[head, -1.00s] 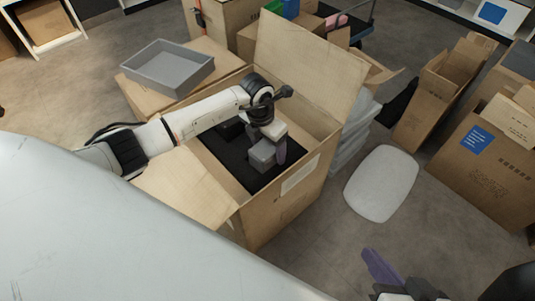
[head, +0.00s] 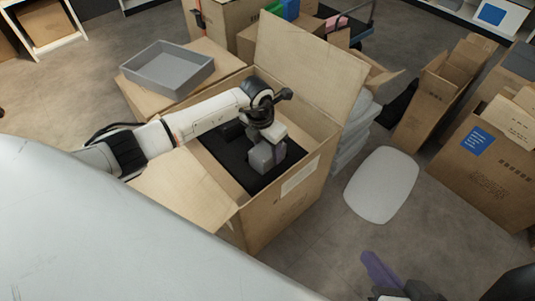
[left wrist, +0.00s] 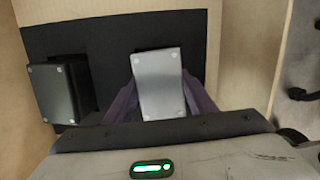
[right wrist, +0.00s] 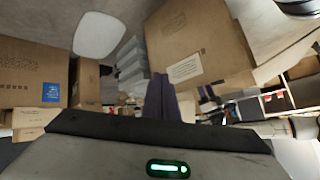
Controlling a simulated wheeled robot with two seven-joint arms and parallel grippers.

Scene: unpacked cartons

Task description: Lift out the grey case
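The grey case (head: 262,157) is a small block at the black foam insert (head: 222,150) inside the open carton (head: 290,207). My left gripper (head: 268,150) reaches down into the carton over it. In the left wrist view the grey case (left wrist: 158,82) sits between the two purple fingers of my left gripper (left wrist: 160,88), which press against its sides. I cannot tell whether its base is clear of the foam. My right gripper (head: 372,262) is outside the carton, empty, its fingers together in the right wrist view (right wrist: 160,98).
A black box (left wrist: 62,92) sits in the foam beside the grey case. The carton's raised flap (head: 300,65) stands behind. A grey tray (head: 167,70) rests on a carton at the left. A white lid (head: 382,184) lies on the floor, with more cartons (head: 485,170) at the right.

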